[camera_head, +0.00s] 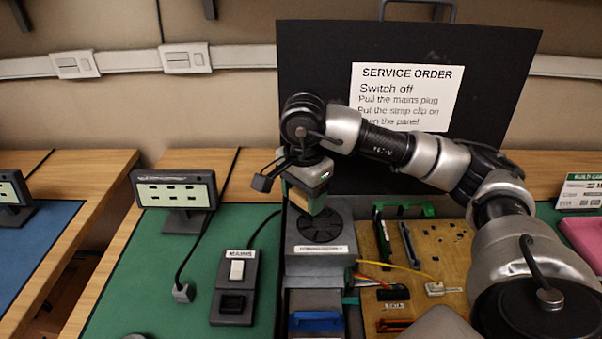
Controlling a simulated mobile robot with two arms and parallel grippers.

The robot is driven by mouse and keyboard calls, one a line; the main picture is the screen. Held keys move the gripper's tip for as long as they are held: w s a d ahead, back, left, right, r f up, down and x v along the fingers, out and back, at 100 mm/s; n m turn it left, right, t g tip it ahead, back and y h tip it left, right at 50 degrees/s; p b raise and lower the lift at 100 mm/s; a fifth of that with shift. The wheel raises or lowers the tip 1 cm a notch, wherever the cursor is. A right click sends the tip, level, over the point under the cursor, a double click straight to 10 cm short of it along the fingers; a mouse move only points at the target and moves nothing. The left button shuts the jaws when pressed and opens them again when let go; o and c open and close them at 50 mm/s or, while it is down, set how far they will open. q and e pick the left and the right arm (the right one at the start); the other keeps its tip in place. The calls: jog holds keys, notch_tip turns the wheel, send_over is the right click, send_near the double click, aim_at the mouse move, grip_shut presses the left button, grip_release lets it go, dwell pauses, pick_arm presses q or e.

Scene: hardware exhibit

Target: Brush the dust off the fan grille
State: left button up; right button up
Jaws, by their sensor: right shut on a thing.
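The fan unit (301,264) is a grey box inside the open case, with a round dark fan grille (318,228) on top and a label on its front edge. My right gripper (303,182) is over the back left of the grille, pointing down. It is shut on a small brush (301,198), of which a tan part shows below the jaws. The brush covers part of the grille, and I cannot tell whether it touches it. Dust on the grille is too small to make out. My left gripper is not in view.
A circuit board (450,262) with wires and connectors lies right of the fan. A black switch box (236,285) and a loose plug (183,293) lie on the green mat (130,305) at left. A small display (174,192) stands behind. The black panel (320,60) rises at the back.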

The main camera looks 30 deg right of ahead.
jog(key=shift+w+r+p, duration=0.1)
jog(key=shift+r+p, duration=0.35)
jog(key=shift+r, duration=0.5)
jog(key=shift+r+p, duration=0.75)
jog(key=shift+r, duration=0.5)
